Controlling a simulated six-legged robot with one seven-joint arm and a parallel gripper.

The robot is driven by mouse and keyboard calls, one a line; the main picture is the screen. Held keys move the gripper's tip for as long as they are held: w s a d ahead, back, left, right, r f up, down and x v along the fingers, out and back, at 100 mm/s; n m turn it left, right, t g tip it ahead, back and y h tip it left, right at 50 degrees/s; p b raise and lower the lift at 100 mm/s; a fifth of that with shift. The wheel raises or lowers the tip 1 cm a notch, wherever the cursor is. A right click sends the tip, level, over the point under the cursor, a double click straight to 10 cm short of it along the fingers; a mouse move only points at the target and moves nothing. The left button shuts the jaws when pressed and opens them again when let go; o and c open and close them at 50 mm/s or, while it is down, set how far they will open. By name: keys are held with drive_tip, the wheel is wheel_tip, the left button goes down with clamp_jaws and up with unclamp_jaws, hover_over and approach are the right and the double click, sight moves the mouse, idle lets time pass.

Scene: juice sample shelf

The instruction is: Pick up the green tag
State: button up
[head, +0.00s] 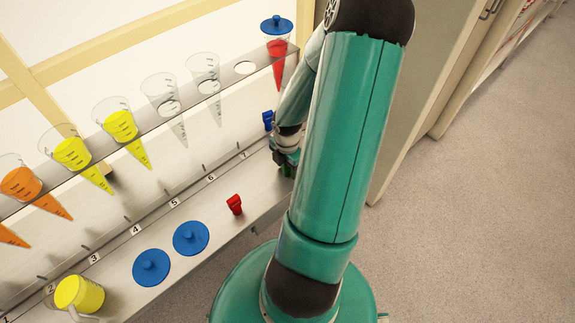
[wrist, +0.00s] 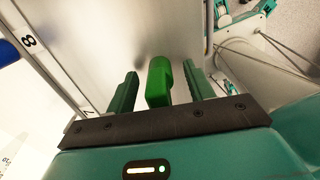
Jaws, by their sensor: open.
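The green tag (wrist: 158,80) is in the middle of the wrist view, on the pale metal shelf surface. My gripper (wrist: 157,90) is open, with one green finger on each side of the tag. A narrow gap shows between the tag and each finger. In the head view my gripper (head: 287,162) is at the right end of the shelf, partly behind my arm. I cannot make out the green tag apart from the gripper there.
A red tag (head: 235,204) and two blue lids (head: 191,238) lie on the lower shelf (head: 215,215). A blue tag (head: 268,120) is beside my gripper. A rack (head: 135,128) of conical cups stands behind. A jug of yellow juice (head: 80,293) is at the lower left.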

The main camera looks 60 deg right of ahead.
drive_tip(key=c, duration=1.1)
drive_tip(key=shift+w+r, duration=0.1)
drive_tip(key=shift+r, duration=0.2)
